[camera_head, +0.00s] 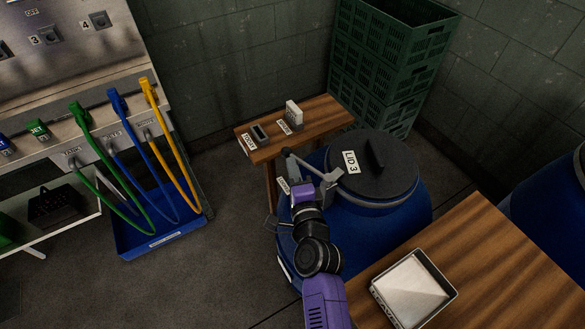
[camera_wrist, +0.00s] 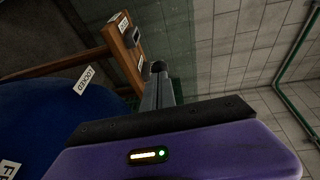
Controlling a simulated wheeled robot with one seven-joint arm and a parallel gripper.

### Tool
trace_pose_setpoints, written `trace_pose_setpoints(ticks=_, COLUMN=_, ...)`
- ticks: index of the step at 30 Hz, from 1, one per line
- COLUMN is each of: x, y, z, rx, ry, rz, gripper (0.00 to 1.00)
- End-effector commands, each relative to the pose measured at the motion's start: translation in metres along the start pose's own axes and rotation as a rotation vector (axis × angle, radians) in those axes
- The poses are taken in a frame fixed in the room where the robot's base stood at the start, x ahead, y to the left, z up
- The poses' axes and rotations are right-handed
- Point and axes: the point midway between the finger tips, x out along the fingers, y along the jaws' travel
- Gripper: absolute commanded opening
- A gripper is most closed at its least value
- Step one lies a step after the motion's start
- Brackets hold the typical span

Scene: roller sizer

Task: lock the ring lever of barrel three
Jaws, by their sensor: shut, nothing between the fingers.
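Barrel three is a blue barrel (camera_head: 375,222) with a black lid (camera_head: 385,170) marked LID 3 and a metal ring around its rim. A grey lever bar (camera_head: 306,165) sticks out at the rim's left side. In the wrist view my gripper (camera_wrist: 158,90) is shut and empty, with a dark round knob at the far end of the grey parts. Whether fingers and lever touch cannot be told. A LOCKED label (camera_wrist: 84,80) stands on the barrel's side, left of the fingers.
A small wooden table (camera_head: 320,122) with two small labelled items stands just behind the barrel. Green crates (camera_head: 385,65) are stacked behind it. A wooden bench (camera_head: 480,255) with a metal tray (camera_head: 413,290) is at right front. Coloured hoses hang at left. Floor is clear between.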

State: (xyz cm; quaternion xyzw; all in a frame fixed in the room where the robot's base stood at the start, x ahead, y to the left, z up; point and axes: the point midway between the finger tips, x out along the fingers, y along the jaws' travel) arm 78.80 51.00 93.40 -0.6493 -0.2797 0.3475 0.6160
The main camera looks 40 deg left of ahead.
Motion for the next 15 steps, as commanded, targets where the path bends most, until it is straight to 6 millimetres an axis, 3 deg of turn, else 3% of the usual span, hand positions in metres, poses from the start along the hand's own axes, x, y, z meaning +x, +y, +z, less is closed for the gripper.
trace_pose_setpoints(ticks=15, x=0.015, y=-0.001, z=-0.011, rx=-0.001, ry=-0.009, rz=0.001, gripper=0.0)
